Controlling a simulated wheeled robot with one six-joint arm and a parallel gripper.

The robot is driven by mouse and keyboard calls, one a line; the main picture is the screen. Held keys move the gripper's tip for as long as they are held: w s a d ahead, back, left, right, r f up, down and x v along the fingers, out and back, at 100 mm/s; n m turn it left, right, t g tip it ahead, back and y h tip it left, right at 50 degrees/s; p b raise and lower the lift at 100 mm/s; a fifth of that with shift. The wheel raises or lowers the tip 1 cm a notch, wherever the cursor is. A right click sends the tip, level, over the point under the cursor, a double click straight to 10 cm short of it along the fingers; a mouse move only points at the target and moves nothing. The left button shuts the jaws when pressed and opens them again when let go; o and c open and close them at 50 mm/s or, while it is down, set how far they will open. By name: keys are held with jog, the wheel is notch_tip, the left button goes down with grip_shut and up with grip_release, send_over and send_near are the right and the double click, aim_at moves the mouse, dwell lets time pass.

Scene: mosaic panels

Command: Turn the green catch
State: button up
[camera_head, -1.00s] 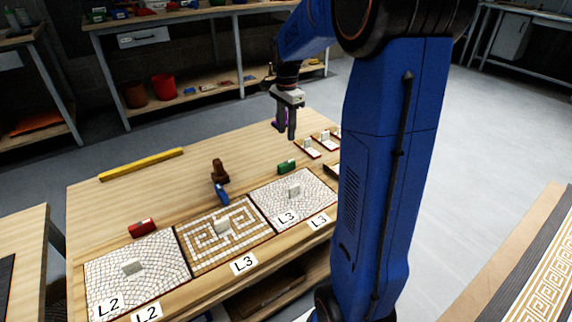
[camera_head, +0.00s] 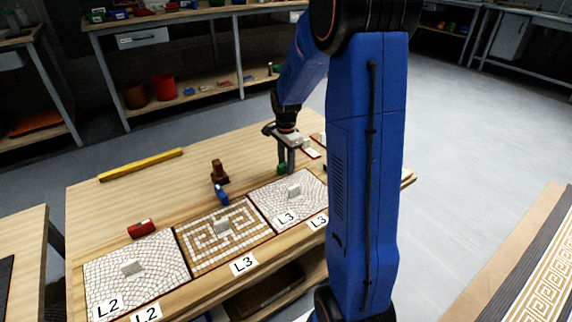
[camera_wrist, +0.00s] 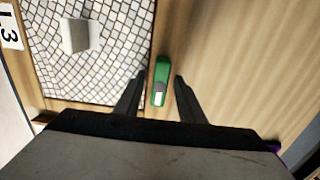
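The green catch (camera_wrist: 161,72) lies on the wooden table behind the right-hand mosaic panel, its long side running up the wrist view, with a pale patch at its near end. In the head view the catch (camera_head: 282,169) is partly hidden by my gripper. My gripper (camera_head: 286,172) points down over it. In the wrist view my gripper (camera_wrist: 156,78) is open, one finger on each side of the catch, with a gap on both sides. How far the fingertips are above the table is hard to tell.
The mosaic panel (camera_wrist: 115,45) with a white block (camera_wrist: 80,36) is just left of the catch in the wrist view. A red catch (camera_head: 141,228), a blue catch (camera_head: 221,192) and a brown stand (camera_head: 219,171) are farther left. A yellow bar (camera_head: 141,164) lies at the back.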

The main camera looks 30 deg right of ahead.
jog(key=shift+f, duration=0.1)
jog(key=shift+c, duration=0.6)
grip_shut()
jog(key=shift+n, duration=0.4)
jog(key=n, duration=0.3)
jog(key=shift+n, duration=0.4)
jog(key=n, duration=0.4)
jog(key=shift+n, duration=0.3)
jog(key=n, duration=0.8)
jog(key=shift+n, duration=0.3)
